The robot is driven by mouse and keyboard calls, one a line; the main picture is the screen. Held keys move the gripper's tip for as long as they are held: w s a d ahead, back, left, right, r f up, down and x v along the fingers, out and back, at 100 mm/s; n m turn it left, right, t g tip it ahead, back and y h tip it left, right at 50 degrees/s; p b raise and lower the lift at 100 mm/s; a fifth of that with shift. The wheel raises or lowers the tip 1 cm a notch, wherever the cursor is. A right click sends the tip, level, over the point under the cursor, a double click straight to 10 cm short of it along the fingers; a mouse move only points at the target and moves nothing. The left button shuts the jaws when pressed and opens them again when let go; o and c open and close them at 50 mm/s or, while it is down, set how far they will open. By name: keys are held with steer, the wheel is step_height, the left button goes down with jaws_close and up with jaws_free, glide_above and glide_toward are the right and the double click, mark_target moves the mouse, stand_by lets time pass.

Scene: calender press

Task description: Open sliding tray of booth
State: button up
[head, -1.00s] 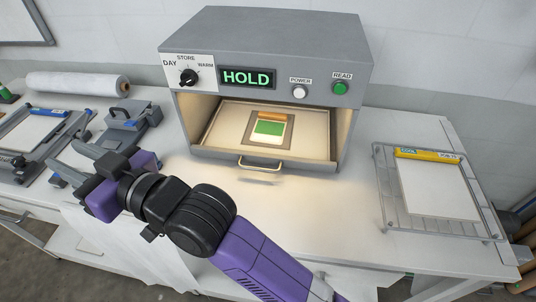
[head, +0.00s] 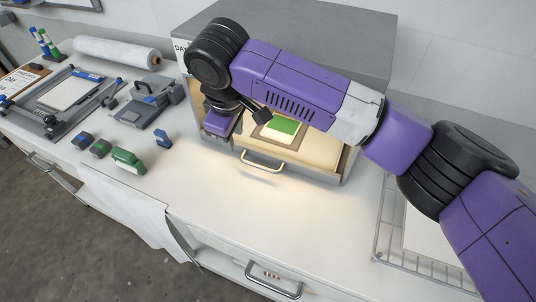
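The grey booth (head: 320,38) stands on the white bench; my arm crosses in front and hides its display and buttons. The sliding tray (head: 318,152) sits low in the lit opening, with a brass bar handle (head: 262,162) on its front. A green and pale sample (head: 284,127) lies on the tray, partly covered by my arm. My gripper (head: 212,134) hangs at the left side of the opening, above and left of the handle and apart from it. Its fingertips are too hidden to show whether they are open or shut.
A wire rack (head: 392,250) stands right, partly behind my arm. Several small blocks, including a green one (head: 126,160), lie left near the bench edge. A clamp device (head: 150,103) and a paper roll (head: 118,52) are farther back. Bench before the tray is clear.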

mark_target(253, 163)
steer(key=shift+g+h, duration=0.6)
steer(key=shift+h, duration=0.2)
steer(key=shift+s+d+f+p, duration=0.1)
steer(key=shift+d+f+p, duration=0.15)
steer(key=shift+d+f, duration=0.8)
steer(key=shift+s+d+f+p, duration=0.1)
steer(key=shift+d+f+p, duration=0.15)
steer(key=shift+f, duration=1.5)
steer(key=shift+d+f+p, duration=0.2)
steer(key=shift+d+f, duration=0.5)
steer(key=shift+f, duration=0.7)
jaws_close()
